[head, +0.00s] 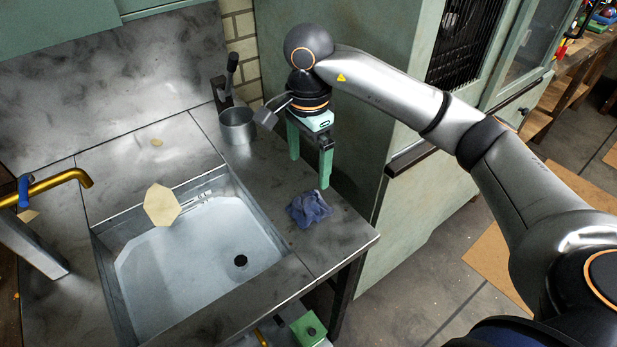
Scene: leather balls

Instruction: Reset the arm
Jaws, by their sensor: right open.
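My right arm reaches in from the right edge. Its gripper (310,162) points down with its two green fingers apart and nothing between them. It hangs above the right part of the metal counter (350,236), just right of a grey metal cup (237,126) and above a crumpled blue cloth (309,208). The fingertips look apart from the cloth, though their exact height is hard to judge. My left gripper is not in view.
A steel sink (190,262) with a pale octagonal piece (162,205) at its back left fills the counter's middle. A brass tap (60,182) stands at left. A green cabinet (372,100) rises behind my right arm. Open floor (425,275) lies right of the counter.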

